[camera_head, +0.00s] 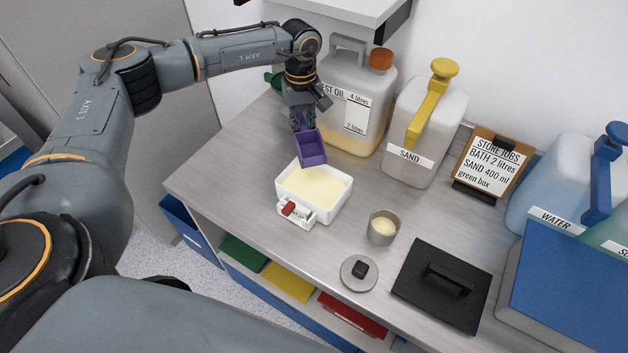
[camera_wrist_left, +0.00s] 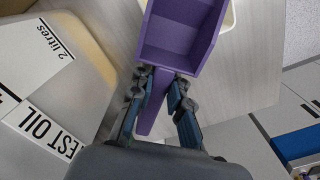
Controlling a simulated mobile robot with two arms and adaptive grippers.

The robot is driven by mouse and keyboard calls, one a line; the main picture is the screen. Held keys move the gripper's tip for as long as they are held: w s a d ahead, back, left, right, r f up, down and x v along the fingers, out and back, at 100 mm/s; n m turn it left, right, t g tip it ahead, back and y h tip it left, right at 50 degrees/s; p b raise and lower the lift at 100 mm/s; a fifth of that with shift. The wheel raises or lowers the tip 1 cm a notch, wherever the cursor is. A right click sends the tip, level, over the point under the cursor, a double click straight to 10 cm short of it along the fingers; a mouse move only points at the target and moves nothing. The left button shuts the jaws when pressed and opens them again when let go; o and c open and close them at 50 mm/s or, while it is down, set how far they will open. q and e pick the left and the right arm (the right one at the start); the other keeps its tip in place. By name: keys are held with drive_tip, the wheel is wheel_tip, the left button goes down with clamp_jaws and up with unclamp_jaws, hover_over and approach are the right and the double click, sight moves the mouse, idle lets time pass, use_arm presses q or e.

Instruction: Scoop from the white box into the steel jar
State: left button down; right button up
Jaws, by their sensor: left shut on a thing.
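My left gripper (camera_head: 299,122) is shut on the handle of a purple scoop (camera_head: 311,149). In the left wrist view the gripper (camera_wrist_left: 163,78) has its fingers on both sides of the handle, and the scoop's square bowl (camera_wrist_left: 178,38) looks empty. The scoop is over the back edge of the white box (camera_head: 322,215), which holds pale powder (camera_head: 314,186). I cannot tell whether it touches the box. The small steel jar (camera_head: 382,227) stands open to the right of the box, with some pale powder inside. My right gripper does not show.
A round lid (camera_head: 359,273) with a black knob and a black lid (camera_head: 441,284) lie in front. An oil canister (camera_head: 357,110), a sand canister (camera_head: 424,131), a job board (camera_head: 490,166) and a water canister (camera_head: 565,190) stand behind. Bare bench (camera_head: 235,176) lies left of the box.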

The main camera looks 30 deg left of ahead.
use_arm(q)
drive_tip(key=shift+s+r, duration=0.1)
drive_tip(key=shift+r, duration=0.15)
wheel_tip(320, 180, up, 2)
drive_tip(key=shift+p, duration=0.7)
drive_tip(key=shift+r+p, duration=0.9)
drive_tip(key=shift+r, duration=1)
